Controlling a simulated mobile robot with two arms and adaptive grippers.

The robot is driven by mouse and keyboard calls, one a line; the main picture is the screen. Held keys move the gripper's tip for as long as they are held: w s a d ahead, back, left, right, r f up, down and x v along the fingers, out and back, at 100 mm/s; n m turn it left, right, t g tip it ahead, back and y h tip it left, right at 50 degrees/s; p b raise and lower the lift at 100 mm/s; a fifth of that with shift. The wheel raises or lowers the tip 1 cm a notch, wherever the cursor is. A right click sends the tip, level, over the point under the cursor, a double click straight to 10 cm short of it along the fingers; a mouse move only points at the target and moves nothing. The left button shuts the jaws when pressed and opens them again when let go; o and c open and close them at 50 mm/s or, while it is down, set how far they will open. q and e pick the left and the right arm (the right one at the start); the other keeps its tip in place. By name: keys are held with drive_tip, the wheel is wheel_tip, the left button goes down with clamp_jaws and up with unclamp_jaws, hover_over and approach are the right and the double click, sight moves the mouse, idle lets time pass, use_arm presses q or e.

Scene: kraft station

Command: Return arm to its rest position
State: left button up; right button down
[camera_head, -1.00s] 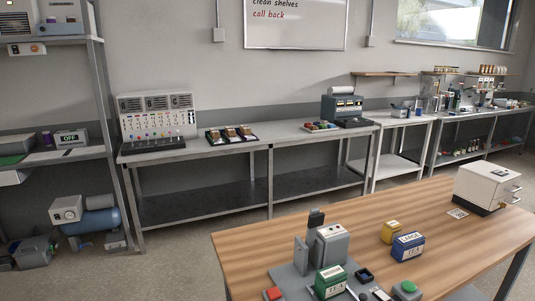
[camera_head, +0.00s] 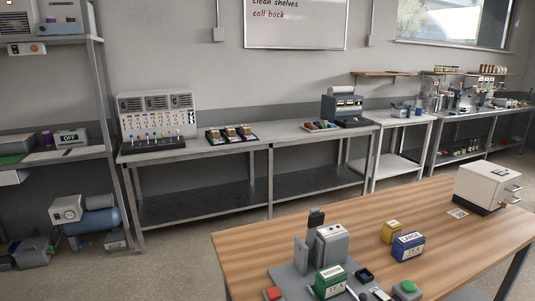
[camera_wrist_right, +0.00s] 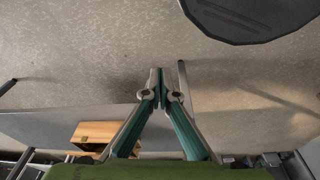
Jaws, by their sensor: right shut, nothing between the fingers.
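My right gripper (camera_wrist_right: 160,82) shows in the right wrist view, pointing over the speckled floor. Its two green-sided fingers meet at the tips, and nothing is between them. It is clear of any object. Neither of my arms shows in the head view, and my left gripper is in no view.
In the head view a wooden table (camera_head: 300,238) stands front right. Metal benches (camera_head: 205,153) line the wall. A dark rounded shape (camera_wrist_right: 240,15) tops the wrist view.

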drive_tip(key=s+d+f+g, duration=0.1)
drive_tip(key=s+d+f, duration=0.1)
drive_tip(key=s+f, duration=1)
drive_tip(key=s, duration=0.3)
drive_tip(key=shift+s+d+f, duration=0.15)
drive_tip(key=shift+d+f, duration=0.2)
drive_tip(key=shift+d, duration=0.05)
